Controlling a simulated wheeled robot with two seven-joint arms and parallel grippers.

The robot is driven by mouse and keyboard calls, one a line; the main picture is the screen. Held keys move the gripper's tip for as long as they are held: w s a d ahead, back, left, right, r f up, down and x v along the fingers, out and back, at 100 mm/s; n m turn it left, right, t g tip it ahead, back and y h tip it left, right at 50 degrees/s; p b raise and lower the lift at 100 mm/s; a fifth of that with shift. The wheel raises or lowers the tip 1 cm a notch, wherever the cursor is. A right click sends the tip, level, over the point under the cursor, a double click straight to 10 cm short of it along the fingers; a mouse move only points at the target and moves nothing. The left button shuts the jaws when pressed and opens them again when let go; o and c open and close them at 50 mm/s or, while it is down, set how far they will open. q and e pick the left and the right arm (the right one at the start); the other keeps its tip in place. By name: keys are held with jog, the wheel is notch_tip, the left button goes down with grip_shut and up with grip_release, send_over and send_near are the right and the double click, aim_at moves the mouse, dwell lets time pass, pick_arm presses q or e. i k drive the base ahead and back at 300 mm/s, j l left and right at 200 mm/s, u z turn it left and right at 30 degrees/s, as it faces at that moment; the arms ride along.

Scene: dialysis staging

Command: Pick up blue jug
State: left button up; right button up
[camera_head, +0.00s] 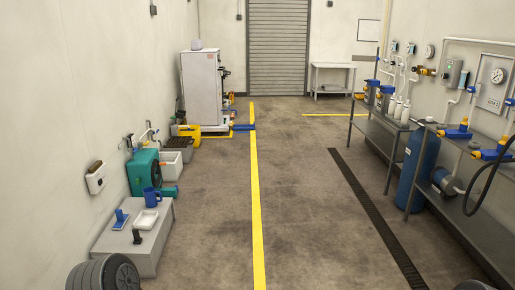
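A blue jug (152,196) with a handle stands upright at the back of a low grey bench (150,262) along the left wall. A shallow white tray (147,219) lies just in front of it, and a small blue item (120,216) is to its left. A small dark upright object (137,237) stands nearer the front of the bench. Neither of my grippers shows in this view. Nothing is seen touching the jug.
A teal machine (143,172) stands behind the bench, with a yellow case (188,131) farther back. The floor (215,215) between the bench and the yellow line (256,200) is clear. Metal shelving (478,232) and a blue cylinder (417,168) line the right side.

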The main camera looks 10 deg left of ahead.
aim_at(151, 201)
jog(key=i+u, duration=0.1)
jog(key=i, duration=0.5)
jog(key=i+l+u, duration=0.1)
jog(key=i, duration=0.55)
jog(key=i+l+u, duration=0.1)
jog(key=i, duration=0.5)
jog(key=i+l+u, duration=0.25)
jog(key=i+u, duration=0.25)
jog(key=i+l+u, duration=0.35)
jog(key=u, duration=0.15)
jog(key=i+l+u, duration=0.35)
jog(key=l+u, duration=0.15)
